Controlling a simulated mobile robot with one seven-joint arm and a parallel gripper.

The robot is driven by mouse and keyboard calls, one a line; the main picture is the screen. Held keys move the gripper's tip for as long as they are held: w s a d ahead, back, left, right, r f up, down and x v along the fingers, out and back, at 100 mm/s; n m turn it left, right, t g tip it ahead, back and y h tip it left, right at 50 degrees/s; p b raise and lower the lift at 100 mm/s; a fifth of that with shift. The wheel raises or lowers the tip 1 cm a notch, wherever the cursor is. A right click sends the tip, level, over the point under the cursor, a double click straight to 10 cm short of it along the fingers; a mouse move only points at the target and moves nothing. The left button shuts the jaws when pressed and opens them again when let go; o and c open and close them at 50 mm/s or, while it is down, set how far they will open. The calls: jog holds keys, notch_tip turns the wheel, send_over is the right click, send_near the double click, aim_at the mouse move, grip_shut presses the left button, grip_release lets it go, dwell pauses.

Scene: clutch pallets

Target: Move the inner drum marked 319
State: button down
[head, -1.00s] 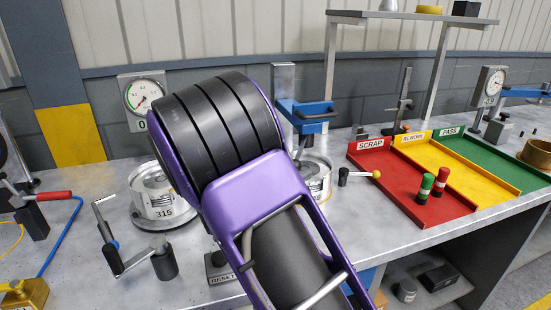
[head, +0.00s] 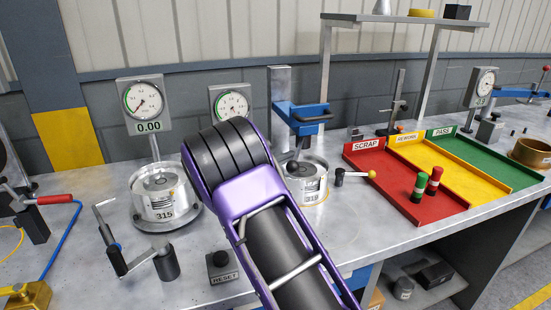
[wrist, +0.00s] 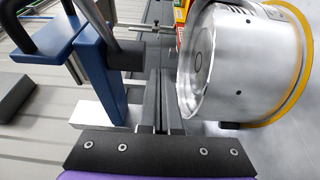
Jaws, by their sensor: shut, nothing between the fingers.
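A silver drum (head: 306,184) stands in the middle of the bench, below a blue press arm. Its label starts with 31, but I cannot read the last digit surely. The wrist view shows a silver drum (wrist: 215,62) large at the right, with a yellow ring around its base. My gripper (wrist: 158,85) is shut and empty, with its fingers beside that drum and apart from it. In the head view my arm hides the gripper. Another silver drum (head: 158,196), marked 315, sits on a dial stand at the left.
The blue press (head: 298,112) rises behind the middle drum. A crank (head: 140,258) and RESET button (head: 222,265) are in front.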

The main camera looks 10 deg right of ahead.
jog(key=w+a, duration=0.2)
jog(key=w, duration=0.8)
notch_tip(320, 180, down, 5)
jog(key=shift+s+f, duration=0.1)
jog(key=shift+s+d, duration=0.1)
jog(key=shift+s, duration=0.3)
jog(key=shift+s, duration=0.1)
